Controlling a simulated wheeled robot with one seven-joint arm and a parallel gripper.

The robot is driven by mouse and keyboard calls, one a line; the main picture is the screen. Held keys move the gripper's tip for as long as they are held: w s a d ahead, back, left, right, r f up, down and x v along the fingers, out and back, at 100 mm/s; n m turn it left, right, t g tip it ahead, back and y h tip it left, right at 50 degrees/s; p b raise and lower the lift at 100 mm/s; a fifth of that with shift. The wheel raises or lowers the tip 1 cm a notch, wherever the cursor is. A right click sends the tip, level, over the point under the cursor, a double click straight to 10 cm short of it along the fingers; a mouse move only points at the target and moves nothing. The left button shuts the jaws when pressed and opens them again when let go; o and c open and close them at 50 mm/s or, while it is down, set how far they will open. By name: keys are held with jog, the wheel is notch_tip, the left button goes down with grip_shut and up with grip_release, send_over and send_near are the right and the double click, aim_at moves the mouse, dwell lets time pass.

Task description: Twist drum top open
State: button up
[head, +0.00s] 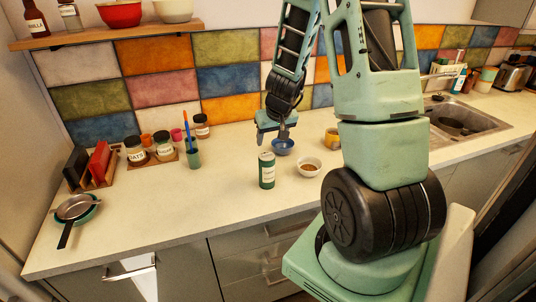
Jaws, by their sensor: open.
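A small green cylindrical drum (267,171) with a pale label stands upright on the counter, near its front edge. Its light top (266,155) faces up and looks seated on the drum. My gripper (272,140) is just above and behind the drum, pointing down, with its fingers apart and nothing visible between them. It looks clear of the top, but the exact gap cannot be told from this view.
Jars and a cup (193,156) are left. The counter between is clear.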

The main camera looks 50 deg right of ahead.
aim_at(267, 154)
jog(key=x, duration=0.7)
jog(key=shift+w+f+b, duration=0.1)
jog(key=shift+f+b, duration=0.1)
jog(key=shift+b, duration=0.1)
jog(key=c, duration=1)
